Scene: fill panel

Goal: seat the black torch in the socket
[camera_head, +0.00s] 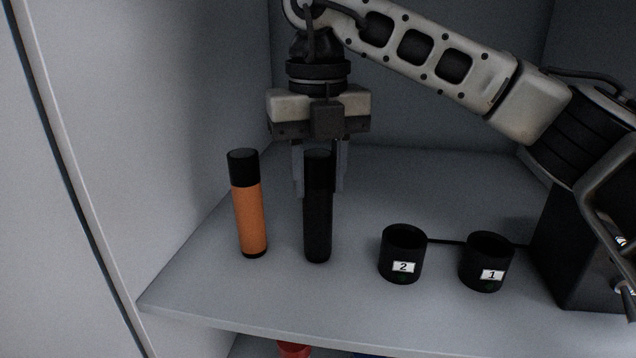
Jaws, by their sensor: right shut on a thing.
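The black torch (317,222) stands upright on the shelf, left of the sockets. My right gripper (320,185) comes down over it from above and is shut on its upper part. Whether the torch's foot touches the shelf is hard to tell. Two black cup-shaped sockets stand to the right, one labelled 2 (403,254) and one labelled 1 (487,262). Both look empty, though their insides are dark. My left gripper is not in view.
An orange torch with a black cap (249,205) stands upright just left of the black torch. A black box (570,255) is at the right, joined to the sockets by a dark bar or cable. The shelf (260,300) has a front edge, with a red object (293,350) below. Grey walls enclose it.

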